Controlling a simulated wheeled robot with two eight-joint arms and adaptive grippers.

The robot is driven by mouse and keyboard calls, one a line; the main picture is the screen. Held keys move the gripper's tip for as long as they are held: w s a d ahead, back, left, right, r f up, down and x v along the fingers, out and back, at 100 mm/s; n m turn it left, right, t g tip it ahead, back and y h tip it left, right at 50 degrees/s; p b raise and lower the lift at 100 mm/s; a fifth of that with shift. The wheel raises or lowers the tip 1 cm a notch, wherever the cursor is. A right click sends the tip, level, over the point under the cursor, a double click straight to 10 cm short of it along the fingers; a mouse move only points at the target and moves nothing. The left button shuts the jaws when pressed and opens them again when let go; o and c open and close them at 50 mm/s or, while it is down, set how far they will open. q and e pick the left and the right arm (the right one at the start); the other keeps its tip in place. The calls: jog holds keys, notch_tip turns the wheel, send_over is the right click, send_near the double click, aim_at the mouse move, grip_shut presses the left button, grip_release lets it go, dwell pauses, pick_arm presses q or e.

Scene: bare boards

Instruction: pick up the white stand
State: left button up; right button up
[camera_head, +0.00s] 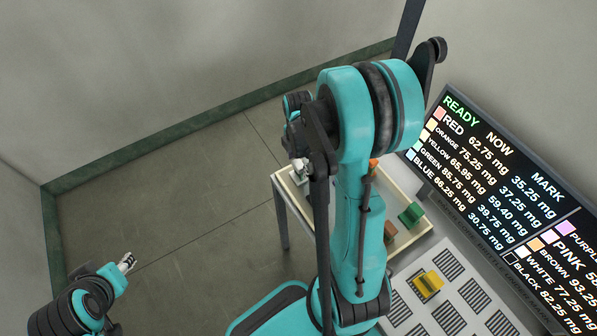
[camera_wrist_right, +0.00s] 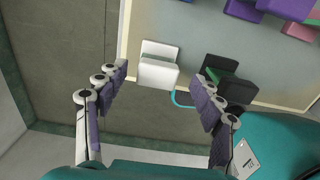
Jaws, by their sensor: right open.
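The white stand (camera_wrist_right: 158,66) sits near the edge of the pale tray in the right wrist view, close to its left corner. It has a raised back and a lower front block. My right gripper (camera_wrist_right: 162,76) is open, its two fingers spread to the left and right of the stand, with nothing held. In the head view the right gripper (camera_head: 298,166) is at the tray's left corner, mostly hidden by my arm. My left gripper (camera_head: 127,262) is low at the left, over the floor, away from the tray; its jaw gap is too small to read.
A black stand (camera_wrist_right: 236,90) is close to the right finger. Purple (camera_wrist_right: 243,9) and pink (camera_wrist_right: 300,31) pieces lie farther in. The tray (camera_head: 424,238) also holds green (camera_head: 411,213) and brown (camera_head: 390,231) pieces. A yellow stand (camera_head: 428,284) is on the patterned board before the display (camera_head: 500,190).

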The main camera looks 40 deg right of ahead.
aim_at(297, 175)
jog(key=f, duration=0.1)
jog(key=f+b, duration=0.1)
jog(key=f, duration=0.1)
jog(key=shift+w+d+f, duration=0.15)
jog(key=shift+w+f, duration=0.05)
jog(key=c, duration=1.3)
jog(key=shift+r, duration=0.15)
